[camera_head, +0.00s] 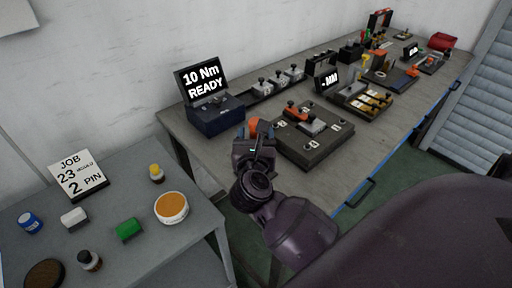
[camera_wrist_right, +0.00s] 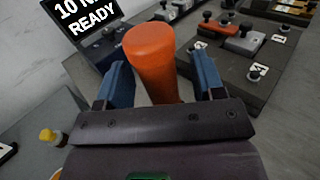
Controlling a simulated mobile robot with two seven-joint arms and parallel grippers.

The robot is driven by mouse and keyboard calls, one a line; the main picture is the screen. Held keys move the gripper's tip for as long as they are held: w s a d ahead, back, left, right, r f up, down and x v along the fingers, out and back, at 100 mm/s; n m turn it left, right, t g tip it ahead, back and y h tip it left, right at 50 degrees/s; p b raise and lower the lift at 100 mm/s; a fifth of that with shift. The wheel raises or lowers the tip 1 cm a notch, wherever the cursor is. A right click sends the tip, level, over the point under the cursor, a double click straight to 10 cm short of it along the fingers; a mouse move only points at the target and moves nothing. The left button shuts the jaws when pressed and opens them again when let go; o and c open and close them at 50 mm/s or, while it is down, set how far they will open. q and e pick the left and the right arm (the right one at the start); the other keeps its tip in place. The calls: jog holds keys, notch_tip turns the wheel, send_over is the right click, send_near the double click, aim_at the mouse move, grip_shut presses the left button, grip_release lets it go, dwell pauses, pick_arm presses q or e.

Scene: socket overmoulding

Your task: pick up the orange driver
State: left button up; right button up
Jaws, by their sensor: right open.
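The orange driver (camera_wrist_right: 152,62) shows in the right wrist view as a thick orange handle between my right gripper's two blue fingers. The driver's lower part is hidden behind the gripper body. My left gripper is in neither view.
A "10 Nm READY" display box (camera_head: 215,118) stands close on the left. A dark fixture plate (camera_head: 310,150) with knobs and an orange-red piece lies close on the right. A lower grey table (camera_head: 130,255) holds a job card, jars and small blocks. Several fixtures fill the bench farther back.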

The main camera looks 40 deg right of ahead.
grip_shut()
dwell(0.4)
